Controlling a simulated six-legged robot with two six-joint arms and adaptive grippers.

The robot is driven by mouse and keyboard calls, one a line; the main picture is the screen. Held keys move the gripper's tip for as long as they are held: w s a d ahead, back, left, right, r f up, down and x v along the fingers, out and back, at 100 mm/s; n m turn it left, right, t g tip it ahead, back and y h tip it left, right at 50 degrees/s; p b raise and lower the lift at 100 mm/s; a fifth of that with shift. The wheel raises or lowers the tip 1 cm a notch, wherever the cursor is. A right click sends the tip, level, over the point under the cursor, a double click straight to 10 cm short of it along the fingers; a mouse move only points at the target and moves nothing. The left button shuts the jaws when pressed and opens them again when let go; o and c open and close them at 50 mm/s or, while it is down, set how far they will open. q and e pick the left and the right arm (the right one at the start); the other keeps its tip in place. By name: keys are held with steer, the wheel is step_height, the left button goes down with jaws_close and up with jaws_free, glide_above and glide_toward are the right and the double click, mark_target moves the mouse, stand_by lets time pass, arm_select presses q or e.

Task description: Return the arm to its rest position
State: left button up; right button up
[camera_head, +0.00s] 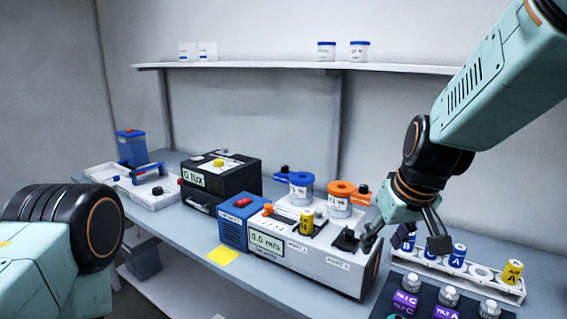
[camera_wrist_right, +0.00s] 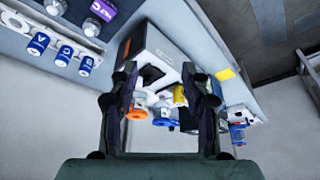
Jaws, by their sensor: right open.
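My right gripper (camera_head: 405,242) hangs over the bench between the white measuring device (camera_head: 315,262) and the vial rack (camera_head: 463,272). Its fingers are spread and I see nothing held between them. In the right wrist view the open gripper (camera_wrist_right: 161,78) shows the white device (camera_wrist_right: 150,50) beyond its fingers. My right arm reaches in from the upper right. At the lower left only a teal and black part of my left arm shows; its gripper is out of the picture.
The rack holds blue vials (camera_head: 457,255) and a yellow vial (camera_head: 511,272). Purple-labelled bottles (camera_head: 405,300) stand in front. A yellow vial (camera_head: 306,222) sits on the device. A black box (camera_head: 220,178) and white tray (camera_head: 150,190) are left. A shelf (camera_head: 280,67) spans the wall.

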steer(key=w+d+f+m+t+h+b, duration=0.1)
steer(key=w+d+f+m+t+b, duration=0.2)
steer(key=f, duration=0.4)
steer(key=s+d+f+g+b, duration=0.1)
steer(key=s+f, duration=0.4)
steer(key=f, duration=0.4)
steer(key=s+d+f+b, duration=0.1)
steer(key=s+f, duration=0.5)
steer(key=f, duration=0.3)
steer(key=s+f+g+b, duration=0.3)
steer(key=s+f, duration=0.7)
steer(key=s, duration=0.3)
steer(key=s+f+g+b, duration=0.3)
steer(key=s+f, duration=0.7)
steer(key=s, duration=0.3)
steer(key=shift+s+a+f, duration=0.2)
steer(key=shift+s+f, duration=0.15)
steer(key=shift+s, duration=0.05)
